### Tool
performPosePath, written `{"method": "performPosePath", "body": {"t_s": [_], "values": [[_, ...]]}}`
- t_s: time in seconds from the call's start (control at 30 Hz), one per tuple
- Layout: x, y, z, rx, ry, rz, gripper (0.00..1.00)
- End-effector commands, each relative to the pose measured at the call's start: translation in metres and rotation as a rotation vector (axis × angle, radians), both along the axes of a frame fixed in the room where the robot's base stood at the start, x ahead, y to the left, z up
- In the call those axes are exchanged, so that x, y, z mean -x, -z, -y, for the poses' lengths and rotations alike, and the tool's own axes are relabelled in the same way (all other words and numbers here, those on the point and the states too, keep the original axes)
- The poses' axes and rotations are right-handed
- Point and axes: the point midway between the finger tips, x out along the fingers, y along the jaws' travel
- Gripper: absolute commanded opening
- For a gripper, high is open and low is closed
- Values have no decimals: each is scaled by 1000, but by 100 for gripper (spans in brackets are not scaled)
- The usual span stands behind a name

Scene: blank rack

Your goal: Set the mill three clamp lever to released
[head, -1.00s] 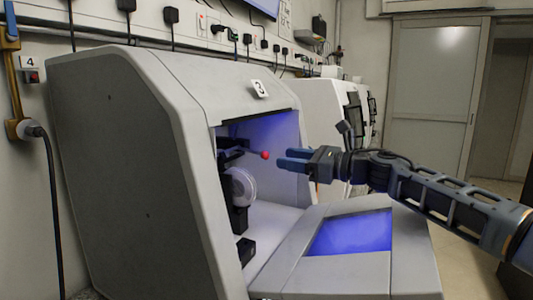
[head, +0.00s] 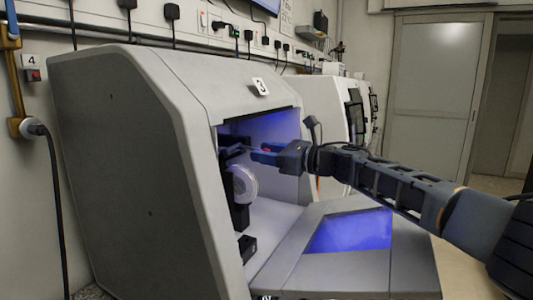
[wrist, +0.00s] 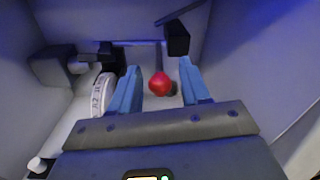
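The mill marked 3 (head: 150,170) stands with its front open. Inside it, the clamp lever has a red ball knob, seen in the wrist view (wrist: 160,84), with a thin dark rod (wrist: 159,58) running behind it. My gripper (head: 262,153) reaches into the mill's opening in the head view. In the wrist view its two blue fingers (wrist: 160,88) are apart, with the red knob between them and gaps at both sides. In the head view the fingers mostly cover the knob; a bit of red shows.
A pale round disc (head: 244,184) is mounted inside the mill, left of and below my gripper; it also shows in the wrist view (wrist: 103,96). A dark block (wrist: 177,38) sits beyond the knob. The mill's lowered door (head: 345,270) lies below my arm. Another machine stands behind.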

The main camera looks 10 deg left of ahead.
Motion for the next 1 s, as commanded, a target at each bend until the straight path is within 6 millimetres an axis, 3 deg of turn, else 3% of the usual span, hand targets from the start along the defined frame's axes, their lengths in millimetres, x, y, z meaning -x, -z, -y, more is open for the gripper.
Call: {"method": "performPosePath", "body": {"t_s": [0.47,0.83,1.0], "values": [[0,0,0,0,1,0,0],[0,-1,1,1,1,0,0],[0,-12,1,61,-1,-16,0]]}}
